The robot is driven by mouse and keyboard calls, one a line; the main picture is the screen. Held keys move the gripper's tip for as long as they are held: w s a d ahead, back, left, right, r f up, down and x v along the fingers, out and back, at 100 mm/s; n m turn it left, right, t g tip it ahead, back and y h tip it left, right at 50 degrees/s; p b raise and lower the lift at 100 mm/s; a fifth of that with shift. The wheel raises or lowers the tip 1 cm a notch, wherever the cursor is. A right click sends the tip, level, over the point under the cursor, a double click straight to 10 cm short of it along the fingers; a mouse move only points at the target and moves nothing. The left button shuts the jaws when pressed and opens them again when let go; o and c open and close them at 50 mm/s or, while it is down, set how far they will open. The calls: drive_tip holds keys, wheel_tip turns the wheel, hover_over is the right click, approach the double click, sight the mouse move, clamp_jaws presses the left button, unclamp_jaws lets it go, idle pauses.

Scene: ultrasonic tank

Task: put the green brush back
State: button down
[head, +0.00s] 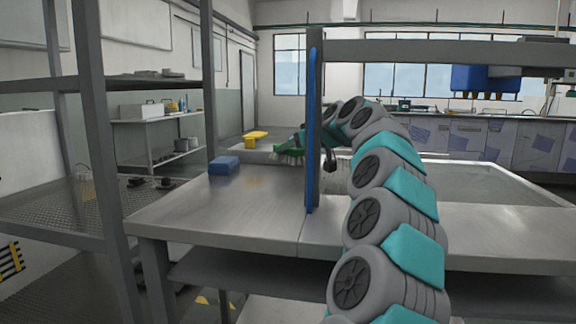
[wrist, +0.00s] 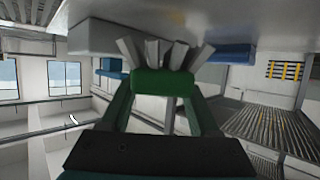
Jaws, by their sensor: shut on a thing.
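The green brush (head: 289,153) is held over the steel table, left of the blue-edged post in the head view. My gripper (head: 301,142) is shut on it, partly hidden by the post. In the wrist view my gripper's two fingers (wrist: 165,104) hold the green body of the brush (wrist: 163,82) between their tips. Its pale bristles point away from the gripper, toward a grey surface. I cannot tell whether the bristles touch that surface.
A blue block (head: 224,165) lies on the steel table (head: 215,205), left of the brush. A yellow object (head: 256,136) is behind it. The blue-edged post (head: 313,135) stands close to my arm. A sunken basin (head: 470,183) is at right. The table's front left is clear.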

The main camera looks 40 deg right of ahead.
sight(289, 160)
drive_tip(key=shift+w+a, duration=0.2)
drive_tip(key=shift+a, duration=0.2)
wheel_tip(289, 160, down, 4)
drive_tip(key=shift+r+b, duration=0.15)
drive_tip(key=shift+b, duration=0.65)
drive_tip(key=shift+c, duration=0.6)
unclamp_jaws()
drive_tip(key=shift+s+r, duration=0.1)
drive_tip(key=shift+s, duration=0.05)
drive_tip(key=v, duration=1.1)
drive_tip(key=shift+s+r, duration=0.1)
drive_tip(key=shift+s, duration=0.25)
